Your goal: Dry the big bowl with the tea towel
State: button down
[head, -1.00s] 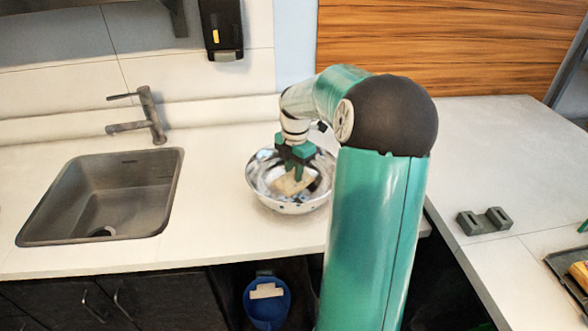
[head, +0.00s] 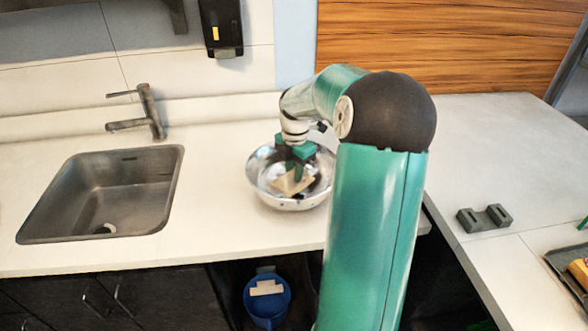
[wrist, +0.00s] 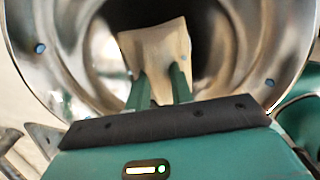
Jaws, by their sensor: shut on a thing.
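The big bowl (head: 262,184) is a shiny metal bowl standing upright on the counter, right of the sink. A few small blue spots, perhaps water drops, show on its inner wall in the wrist view (wrist: 40,48). My gripper (head: 298,170) reaches down into the bowl from above. It is shut on a beige piece of cloth, the tea towel (head: 291,183), which lies inside the bowl. In the wrist view the towel (wrist: 158,50) sticks out beyond the two green fingers (wrist: 160,85). I cannot tell whether it presses on the bowl wall.
A sink (head: 110,190) with a tap (head: 150,112) is on the left. A dark dispenser (head: 222,28) hangs on the wall. A blue bucket (head: 268,312) is below the counter. A grey slotted block (head: 484,218) and a tray (head: 570,262) are on the right counter.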

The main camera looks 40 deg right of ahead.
aim_at(293, 181)
jog(key=shift+f, duration=1.95)
dwell(1.6)
jog(key=shift+w, duration=0.15)
jog(key=shift+w+d, duration=0.2)
jog(key=shift+a, duration=0.1)
jog(key=shift+s+a, duration=0.1)
jog(key=shift+a, duration=0.3)
jog(key=shift+s, duration=0.35)
jog(key=shift+w+d, duration=0.35)
